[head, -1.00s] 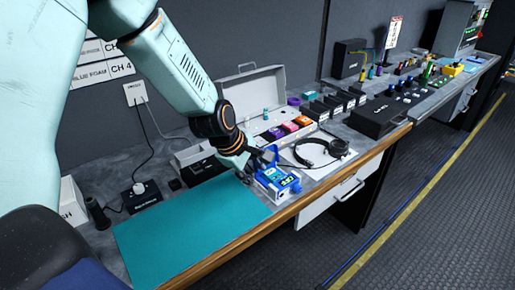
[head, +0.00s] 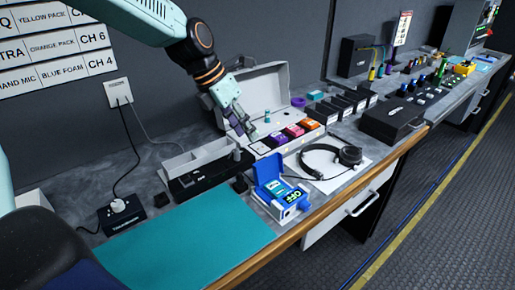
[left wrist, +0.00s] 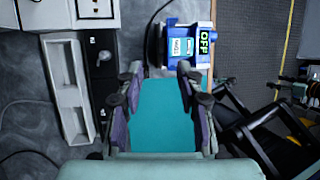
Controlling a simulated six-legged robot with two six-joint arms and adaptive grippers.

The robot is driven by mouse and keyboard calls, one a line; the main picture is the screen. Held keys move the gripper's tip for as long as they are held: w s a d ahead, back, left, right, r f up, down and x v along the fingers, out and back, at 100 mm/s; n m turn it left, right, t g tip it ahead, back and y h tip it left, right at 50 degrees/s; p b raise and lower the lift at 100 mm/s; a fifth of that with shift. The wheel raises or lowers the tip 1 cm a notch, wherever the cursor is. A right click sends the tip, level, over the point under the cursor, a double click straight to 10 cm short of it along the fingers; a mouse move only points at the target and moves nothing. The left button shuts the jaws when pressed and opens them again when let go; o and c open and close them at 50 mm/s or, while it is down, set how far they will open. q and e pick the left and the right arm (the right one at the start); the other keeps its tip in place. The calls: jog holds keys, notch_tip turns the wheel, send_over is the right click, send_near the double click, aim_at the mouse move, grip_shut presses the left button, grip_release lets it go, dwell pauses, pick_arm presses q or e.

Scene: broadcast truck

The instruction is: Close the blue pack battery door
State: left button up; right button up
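The blue pack (head: 287,207) stands at the front edge of the bench, beside the teal mat. Its blue battery door (head: 267,168) stands raised at the back, and a teal-and-white piece (head: 276,188) shows inside the pack. The side panel reads "OFF". The pack also shows in the left wrist view (left wrist: 182,46), past my fingertips. My left gripper (head: 243,128) hangs above the bench, behind and left of the pack, apart from it. In the left wrist view its fingers (left wrist: 158,78) are spread with nothing between them. My right gripper is not in view.
Headphones (head: 330,160) lie on white paper right of the pack. An open grey case (head: 262,97) with coloured packs stands behind. A black charger (head: 205,175) and grey tray (head: 193,158) sit to the left. The teal mat (head: 190,245) is clear.

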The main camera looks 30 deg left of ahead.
aim_at(263, 158)
pick_arm(q)
jog(key=b+x, duration=0.2)
jog(key=x, duration=0.5)
jog(key=shift+d+f, duration=0.15)
jog(key=shift+f, duration=0.05)
jog(key=shift+d+f, duration=0.1)
jog(key=shift+d, duration=0.05)
jog(key=shift+c, duration=0.4)
grip_shut()
